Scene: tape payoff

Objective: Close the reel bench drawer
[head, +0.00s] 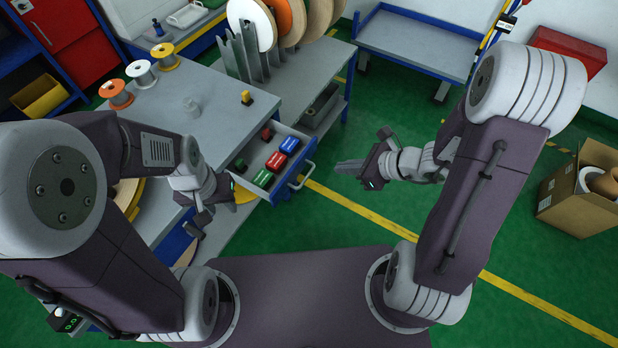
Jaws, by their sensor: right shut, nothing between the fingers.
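The reel bench (215,120) has a grey top and a blue frame. Its drawer (285,191) stands open, pulled out toward the lower right, with a pale bar handle (303,176) on its front. Several red, green and blue items lie in the drawer. My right gripper (342,167) is shut and empty, to the right of the handle and apart from it in the picture. My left gripper (198,222) hangs at the left of the drawer, pointing down; its finger gap is too small to make out.
Wire spools, including a yellow one (165,56), and a small yellow-topped item (246,97) stand on the bench. Large reels (288,22) sit on a rack behind. A blue-framed cart (412,45) is at the back, a cardboard box (578,200) at right. Green floor before the drawer is clear.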

